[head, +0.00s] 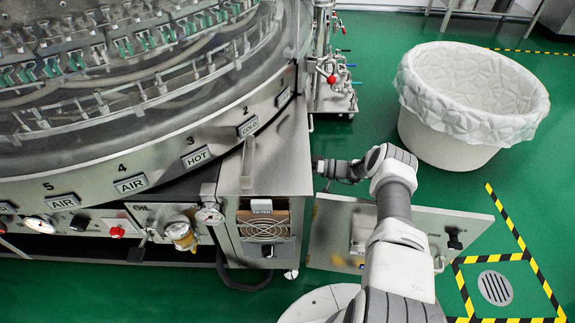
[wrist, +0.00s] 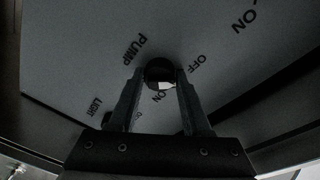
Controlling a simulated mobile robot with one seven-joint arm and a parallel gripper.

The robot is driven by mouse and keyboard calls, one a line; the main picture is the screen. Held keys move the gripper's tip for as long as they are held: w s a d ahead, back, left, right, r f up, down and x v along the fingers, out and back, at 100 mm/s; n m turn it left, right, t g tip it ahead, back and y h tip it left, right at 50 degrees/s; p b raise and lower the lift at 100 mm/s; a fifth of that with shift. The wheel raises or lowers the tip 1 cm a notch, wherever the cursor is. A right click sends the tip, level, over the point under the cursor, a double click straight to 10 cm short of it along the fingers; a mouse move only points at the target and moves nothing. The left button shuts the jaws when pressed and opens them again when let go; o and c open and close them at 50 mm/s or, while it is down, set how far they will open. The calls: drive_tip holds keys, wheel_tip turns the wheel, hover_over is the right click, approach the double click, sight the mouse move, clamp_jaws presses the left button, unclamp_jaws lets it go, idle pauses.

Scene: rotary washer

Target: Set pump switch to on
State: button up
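In the wrist view, a grey panel carries the word PUMP (wrist: 134,50) with OFF and ON labels around a dark round pump switch (wrist: 160,70). My gripper (wrist: 161,76) has one fingertip on each side of this switch, and the tips appear to touch it. A small pale patch shows just below the switch between the fingers. The switch's pointer direction is too dark to tell. In the head view, my gripper (head: 322,168) is at the right side of the steel cabinet (head: 270,165); the switch is hidden there.
A LIGHT label (wrist: 97,106) is at the panel's lower left in the wrist view. An open cabinet door (head: 455,222) stands below my arm. The rotary washer (head: 150,130) fills the left.

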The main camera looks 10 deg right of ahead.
clamp_jaws()
drive_tip(key=m+g, duration=0.1)
drive_tip(key=m, duration=0.9)
drive_tip(key=m+g, duration=0.1)
drive_tip(key=m, duration=0.5)
drive_tip(key=shift+w+d+r+g+h, duration=0.1)
drive_tip(key=shift+w+r+g+h, duration=0.1)
drive_tip(key=shift+g+h, duration=0.15)
drive_tip(key=shift+m, duration=0.3)
idle(0.4)
drive_tip(key=o, duration=0.8)
unclamp_jaws()
